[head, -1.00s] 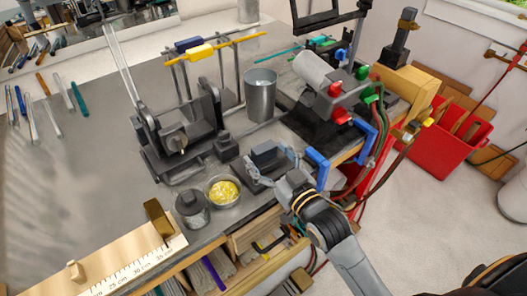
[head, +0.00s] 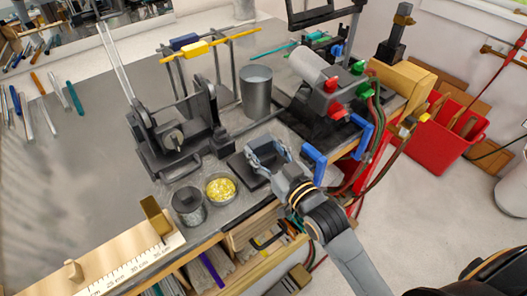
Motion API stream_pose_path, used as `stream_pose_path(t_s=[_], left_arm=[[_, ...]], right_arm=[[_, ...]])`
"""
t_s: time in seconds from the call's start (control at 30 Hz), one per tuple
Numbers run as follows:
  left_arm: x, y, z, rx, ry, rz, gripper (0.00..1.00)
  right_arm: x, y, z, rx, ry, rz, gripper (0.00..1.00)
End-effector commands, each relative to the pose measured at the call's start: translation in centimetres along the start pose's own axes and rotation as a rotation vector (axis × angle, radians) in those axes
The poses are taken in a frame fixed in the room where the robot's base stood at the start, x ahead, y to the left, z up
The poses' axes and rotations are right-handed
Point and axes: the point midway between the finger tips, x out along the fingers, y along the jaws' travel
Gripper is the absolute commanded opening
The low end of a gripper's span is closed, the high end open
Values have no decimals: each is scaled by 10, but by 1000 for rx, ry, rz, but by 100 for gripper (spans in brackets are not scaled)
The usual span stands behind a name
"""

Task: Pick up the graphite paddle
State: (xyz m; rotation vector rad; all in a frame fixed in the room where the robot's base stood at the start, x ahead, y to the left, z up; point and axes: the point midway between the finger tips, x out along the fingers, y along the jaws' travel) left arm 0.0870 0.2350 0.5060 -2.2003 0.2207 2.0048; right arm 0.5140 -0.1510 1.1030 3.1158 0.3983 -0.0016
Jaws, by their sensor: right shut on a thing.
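The graphite paddle (head: 247,172) is a dark flat piece near the front edge of the grey bench, right of the bowl of yellow bits. My right gripper (head: 266,154) comes from the lower right and is over the paddle, its fingers shut on it. The fingers and wrist hide part of the paddle, including where it is gripped. I cannot tell whether it touches the bench. My left gripper is not in view.
A dark metal stand (head: 172,140) is left of the gripper, with a steel cup (head: 256,92) behind. A torch with red and green knobs (head: 330,95) and a blue bracket (head: 315,163) stand close right. The bowl (head: 220,188) and a jar (head: 187,205) are at the front.

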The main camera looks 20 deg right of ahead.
Motion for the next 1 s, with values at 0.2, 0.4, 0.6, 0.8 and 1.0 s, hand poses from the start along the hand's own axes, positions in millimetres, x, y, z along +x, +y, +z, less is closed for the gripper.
stream_pose_path(t_s=[0.2,0.4,0.6,0.8,1.0], left_arm=[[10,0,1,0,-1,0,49],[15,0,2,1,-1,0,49],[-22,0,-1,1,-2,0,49],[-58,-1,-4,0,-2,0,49],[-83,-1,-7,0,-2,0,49]], right_arm=[[-4,0,-30,-1,8,0,15],[-36,3,-66,-2,7,-1,15],[-65,6,-98,1,-8,1,15],[-94,9,-111,0,-7,0,15],[-120,11,-120,0,-3,0,15]])
